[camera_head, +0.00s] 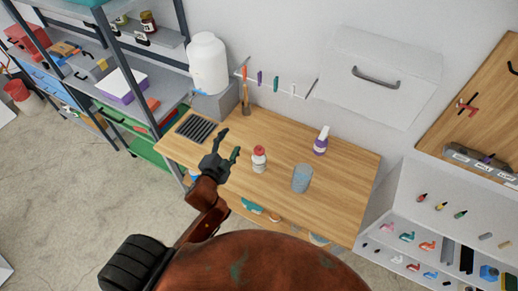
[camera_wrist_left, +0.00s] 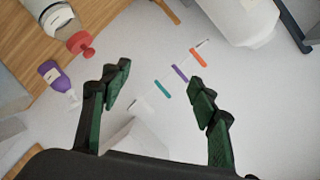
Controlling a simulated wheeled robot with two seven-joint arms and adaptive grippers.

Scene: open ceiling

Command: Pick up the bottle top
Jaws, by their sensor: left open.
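The red bottle top (camera_head: 259,150) sits on a small white bottle (camera_head: 259,163) standing upright on the wooden table. In the left wrist view the red top (camera_wrist_left: 80,42) shows at the upper left, on the end of the bottle (camera_wrist_left: 57,20). My left gripper (camera_head: 231,146) is to the left of the bottle, apart from it, with its fingers spread. In the left wrist view, nothing is between the fingers of the left gripper (camera_wrist_left: 157,88). My right gripper is not in view.
A dark grate (camera_head: 196,127) lies at the table's left end. A large white container (camera_head: 208,62) stands at the back left. The table's right end is clear.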

